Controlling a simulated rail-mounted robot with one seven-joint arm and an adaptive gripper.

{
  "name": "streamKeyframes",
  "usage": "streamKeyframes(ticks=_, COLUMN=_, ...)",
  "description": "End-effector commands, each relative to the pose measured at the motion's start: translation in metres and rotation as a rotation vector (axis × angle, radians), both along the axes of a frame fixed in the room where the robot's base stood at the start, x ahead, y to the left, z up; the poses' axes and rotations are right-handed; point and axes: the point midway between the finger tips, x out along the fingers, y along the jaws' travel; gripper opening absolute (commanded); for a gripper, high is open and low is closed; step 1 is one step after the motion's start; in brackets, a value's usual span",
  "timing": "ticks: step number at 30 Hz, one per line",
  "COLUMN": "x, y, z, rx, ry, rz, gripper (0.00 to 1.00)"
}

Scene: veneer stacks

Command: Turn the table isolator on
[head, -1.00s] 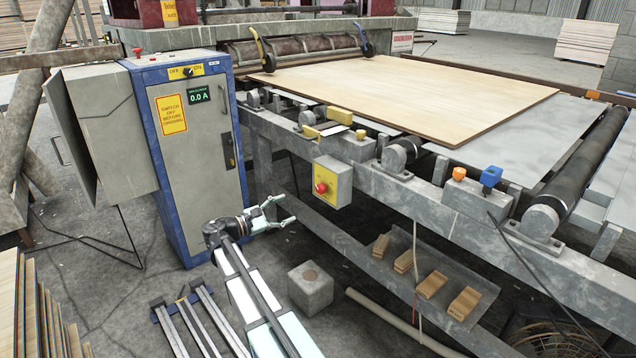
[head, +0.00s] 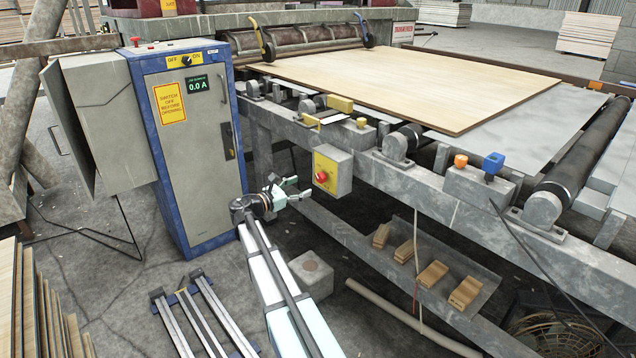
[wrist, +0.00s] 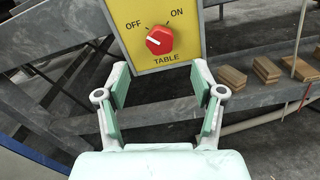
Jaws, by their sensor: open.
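The table isolator is a box with a yellow front plate (head: 326,172) and a red rotary knob (head: 322,177), fixed on the side of the machine frame. In the wrist view the knob (wrist: 159,40) sits between the words OFF and ON, above the word TABLE. Its white pointer mark is turned up and left, toward OFF. My gripper (head: 299,187) is open and empty, to the left of the box in the head view. In the wrist view its fingers (wrist: 161,88) are spread below the knob, apart from it.
A blue and grey cabinet (head: 193,150) with its own OFF/ON switch (head: 187,61) and a 0.0 A display stands left of my arm. The grey machine frame (head: 400,190) runs behind the isolator. A concrete block (head: 311,275) lies on the floor below.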

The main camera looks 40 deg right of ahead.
Motion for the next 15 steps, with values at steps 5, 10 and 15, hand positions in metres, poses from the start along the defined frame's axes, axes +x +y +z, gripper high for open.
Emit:
streamKeyframes(ticks=5, x=0.002, y=-0.036, z=-0.002, rx=0.000, ry=-0.001, rz=-0.003, gripper=0.68)
streamKeyframes(ticks=10, x=0.003, y=-0.063, z=-0.002, rx=-0.001, ry=0.000, rz=-0.002, gripper=0.68)
streamKeyframes(ticks=15, x=0.003, y=-0.079, z=-0.001, rx=0.000, ry=0.000, rz=-0.001, gripper=0.68)
